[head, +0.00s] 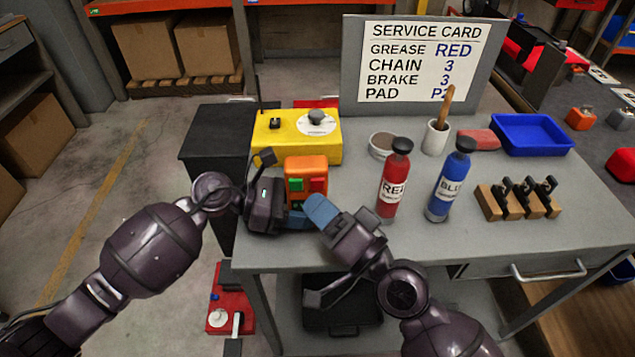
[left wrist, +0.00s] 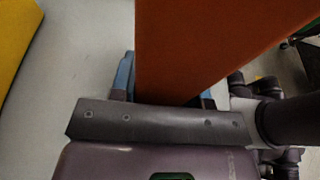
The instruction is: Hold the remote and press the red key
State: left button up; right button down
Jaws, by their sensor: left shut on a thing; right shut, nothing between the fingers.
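The orange remote (head: 306,163) stands upright above the grey table, with a green key (head: 296,185) on the left and a red key (head: 317,186) on the right of its face. My left gripper (head: 296,216) is shut on the remote's lower part from the left. In the left wrist view the remote (left wrist: 205,45) rises between the blue fingers (left wrist: 165,92). My right gripper (head: 319,209) is shut and empty, its blue fingertips just below the red key in the picture. I cannot tell whether they touch the remote. The remote's lower end is partly hidden.
A yellow box (head: 275,142) with a knob stands behind the remote. Red (head: 393,185) and blue (head: 448,185) bottles stand to the right, near a wooden rack (head: 518,205). A service card (head: 425,60) stands at the back. The front right tabletop is clear.

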jog(key=shift+s, duration=0.1)
jog(key=s, duration=0.4)
jog(key=shift+s, duration=0.4)
dwell(0.7)
pick_arm(q)
jog(key=o, duration=0.9)
jog(key=shift+o, duration=0.2)
